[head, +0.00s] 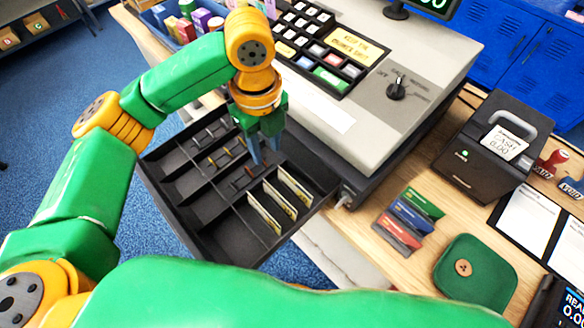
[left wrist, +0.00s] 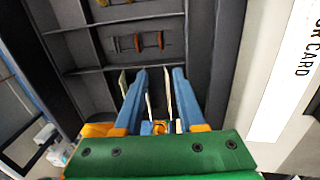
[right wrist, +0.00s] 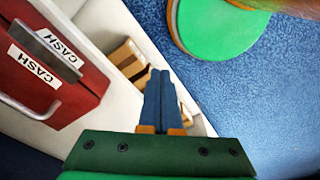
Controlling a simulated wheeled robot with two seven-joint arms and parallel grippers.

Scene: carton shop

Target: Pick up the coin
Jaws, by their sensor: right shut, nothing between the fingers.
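The black cash drawer (head: 190,225) stands open below the register. Small coins stand on edge in its slots: silver-grey coins (head: 210,133), brass-coloured coins (head: 227,156) and copper coins (head: 241,180). My left gripper (head: 265,157) points down over the drawer beside the register. In the left wrist view, the left gripper (left wrist: 159,72) has its fingers apart, with coins (left wrist: 137,43) beyond the tips and upright notes (left wrist: 168,88) showing between the fingers. No coin is seen held. My right gripper (right wrist: 160,72) is shut and empty, away from the drawer.
Upright notes (head: 268,217) fill the drawer's near right slots. The register (head: 400,115) rises close behind the gripper. Cards (head: 410,220), a green pouch (head: 475,270) and a receipt printer (head: 490,145) lie right. A red cash box (right wrist: 60,90) is left of my right gripper.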

